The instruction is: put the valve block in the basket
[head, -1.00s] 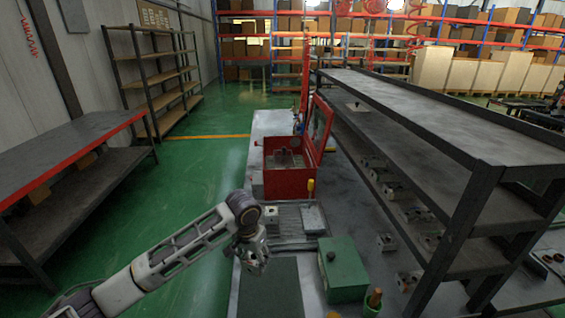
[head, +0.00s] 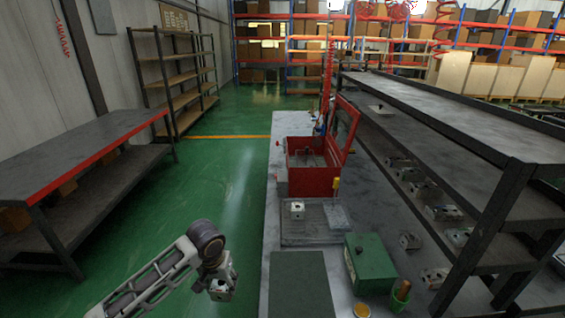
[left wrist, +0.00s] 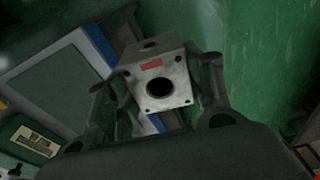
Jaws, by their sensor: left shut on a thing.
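My left gripper (head: 220,284) is shut on a valve block (left wrist: 163,84), held out over the green floor just left of the table edge. In the left wrist view the block is a pale metal cube with a round dark bore, small corner holes and a red label, gripped between the two fingers. In the head view the block is small and partly hidden by the gripper. Another valve block (head: 297,211) sits on the grey tray (head: 335,237) on the table. My right gripper is not in view.
The table holds an open red toolbox (head: 310,182), a green box (head: 370,262), a dark green mat (head: 297,285) and a pot (head: 400,298). A dark shelf rack (head: 440,118) with several valve blocks stands at the right. The floor (head: 205,190) between the table and left bench (head: 75,150) is clear.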

